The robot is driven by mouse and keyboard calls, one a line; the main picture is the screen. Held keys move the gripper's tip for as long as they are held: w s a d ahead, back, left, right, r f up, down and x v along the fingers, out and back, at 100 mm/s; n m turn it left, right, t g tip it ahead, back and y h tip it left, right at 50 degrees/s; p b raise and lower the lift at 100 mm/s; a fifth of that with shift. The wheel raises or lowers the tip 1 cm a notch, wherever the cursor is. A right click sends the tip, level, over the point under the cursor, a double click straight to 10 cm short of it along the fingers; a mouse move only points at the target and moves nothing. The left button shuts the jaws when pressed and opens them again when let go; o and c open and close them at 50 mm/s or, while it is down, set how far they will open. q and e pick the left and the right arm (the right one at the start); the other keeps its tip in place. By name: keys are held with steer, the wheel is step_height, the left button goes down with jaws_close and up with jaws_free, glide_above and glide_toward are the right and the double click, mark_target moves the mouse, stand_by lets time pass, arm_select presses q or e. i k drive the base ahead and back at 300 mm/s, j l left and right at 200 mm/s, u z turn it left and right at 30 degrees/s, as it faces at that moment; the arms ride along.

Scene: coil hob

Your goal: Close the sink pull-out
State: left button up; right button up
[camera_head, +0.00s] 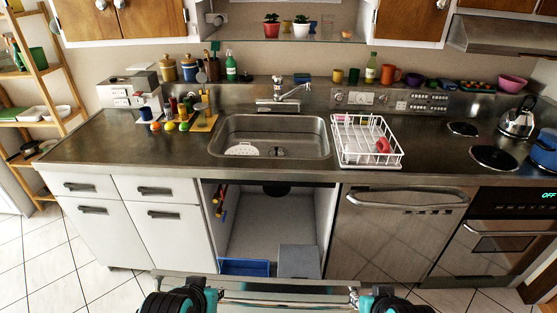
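The sink pull-out (285,281) stands drawn out from the open cabinet below the sink. Its metallic front shows as a strip at the bottom of the view, with a bar handle along it. A blue bin (245,267) and a grey box (298,261) are behind the front. My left gripper (211,294) is at the left part of the front and my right gripper (356,296) is at its right end. Their fingers are mostly hidden or cut off, so I cannot tell whether they touch the front or are open.
The cabinet opening (272,222) is dark-edged and otherwise looks clear. White drawers and doors (95,212) flank it on the left, a steel dishwasher front (392,235) on the right. The sink (272,133) and a white dish rack (366,143) are above.

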mark_target(273, 294)
steer(key=k+j, duration=0.1)
steer(key=j, duration=0.2)
steer(key=k+j, duration=0.1)
steer(key=j, duration=0.25)
steer(key=k+j, duration=0.15)
steer(key=k, duration=0.35)
steer(key=k+j, duration=0.1)
steer(key=k, duration=0.35)
